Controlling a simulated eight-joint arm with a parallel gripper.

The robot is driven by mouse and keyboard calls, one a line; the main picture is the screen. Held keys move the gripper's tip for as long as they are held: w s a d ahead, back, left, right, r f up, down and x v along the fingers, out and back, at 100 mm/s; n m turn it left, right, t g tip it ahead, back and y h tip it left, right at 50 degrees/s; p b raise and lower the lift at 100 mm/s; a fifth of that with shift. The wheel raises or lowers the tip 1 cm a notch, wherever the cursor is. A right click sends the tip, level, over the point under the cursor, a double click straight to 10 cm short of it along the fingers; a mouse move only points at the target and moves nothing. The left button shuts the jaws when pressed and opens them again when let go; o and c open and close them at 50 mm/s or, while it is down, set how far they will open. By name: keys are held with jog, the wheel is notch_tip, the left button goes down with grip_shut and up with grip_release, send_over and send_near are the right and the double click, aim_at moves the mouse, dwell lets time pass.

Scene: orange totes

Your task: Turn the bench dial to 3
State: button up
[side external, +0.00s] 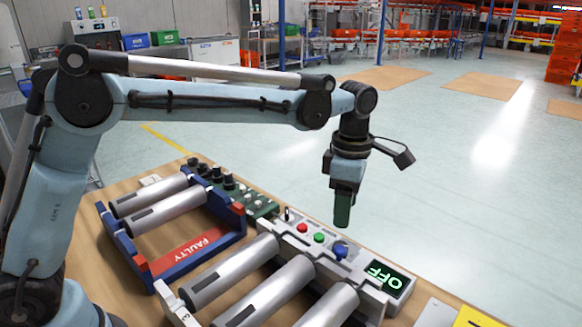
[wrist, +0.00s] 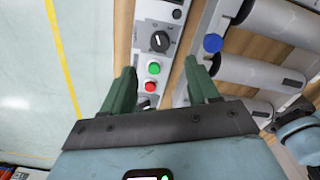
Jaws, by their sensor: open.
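The bench dial (wrist: 159,41) is a round black knob on a light grey control panel in the wrist view. It carries a small pale pointer mark, but I cannot read any numbers around it. The panel's display (side external: 384,280) shows green "OFF" in the side view. There, the dial is not clear beside a blue cap (side external: 341,250). My gripper (side external: 342,222) points down above the panel. In the wrist view its green fingers (wrist: 160,67) are apart and empty, with the dial beyond the tips and not touched.
A green button (side external: 319,238) and a red button (side external: 302,228) sit beside the dial on the panel. Several grey rollers (side external: 234,272) lie in front. A blue rack marked "FAULTY" (side external: 192,247) stands to the left. The air around my gripper is clear.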

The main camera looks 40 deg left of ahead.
notch_tip(320, 180, down, 9)
jog(key=shift+f, duration=0.1)
dwell(0.3)
jog(key=c, duration=1)
jog(key=shift+c, duration=0.2)
